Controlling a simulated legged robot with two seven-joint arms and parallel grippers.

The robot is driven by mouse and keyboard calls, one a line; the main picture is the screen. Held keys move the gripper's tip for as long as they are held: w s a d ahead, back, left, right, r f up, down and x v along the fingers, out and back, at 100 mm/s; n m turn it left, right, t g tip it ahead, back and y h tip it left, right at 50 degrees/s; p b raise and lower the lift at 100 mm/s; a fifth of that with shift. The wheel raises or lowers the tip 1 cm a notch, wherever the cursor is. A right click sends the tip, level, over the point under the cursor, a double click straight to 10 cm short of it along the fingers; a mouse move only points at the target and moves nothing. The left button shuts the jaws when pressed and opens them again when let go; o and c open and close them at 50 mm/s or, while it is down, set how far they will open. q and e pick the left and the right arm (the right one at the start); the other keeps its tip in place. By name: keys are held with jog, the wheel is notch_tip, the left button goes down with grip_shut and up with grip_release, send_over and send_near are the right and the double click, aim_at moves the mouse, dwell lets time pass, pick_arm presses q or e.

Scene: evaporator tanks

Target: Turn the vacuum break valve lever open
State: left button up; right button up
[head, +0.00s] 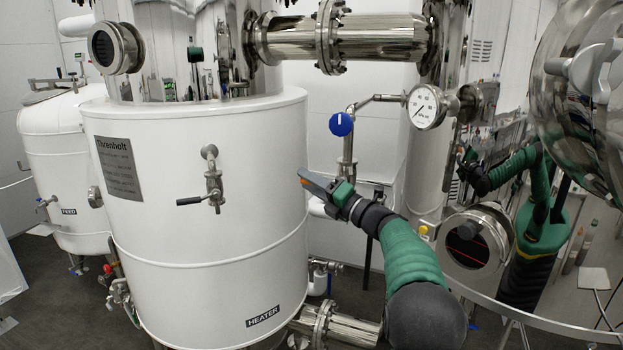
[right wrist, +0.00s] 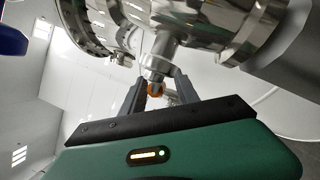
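My right gripper (head: 303,178) is in front of the right side of the white heater tank, below and left of a round blue knob (head: 341,124) with a white mark. In the right wrist view its two fingers (right wrist: 160,88) stand apart. An orange-ended metal fitting (right wrist: 156,89) shows between them; I cannot tell its distance. A valve with a black-gripped lever (head: 190,201) sits on the tank front, left of the gripper, its lever pointing left and roughly level. No label shows which is the vacuum break valve. My left gripper is not in view.
The heater tank (head: 200,275) fills the left middle. A pressure gauge (head: 426,106) and a thick flanged steel pipe (head: 380,37) are above my right arm. A polished vessel (head: 580,80) is at the right. A feed tank (head: 60,180) stands far left.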

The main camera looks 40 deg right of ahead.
jog(key=shift+s+a+r, duration=0.1)
jog(key=shift+a, duration=0.15)
jog(key=shift+s+a, duration=0.1)
jog(key=shift+c, duration=2)
jog(key=shift+d, duration=0.45)
grip_shut()
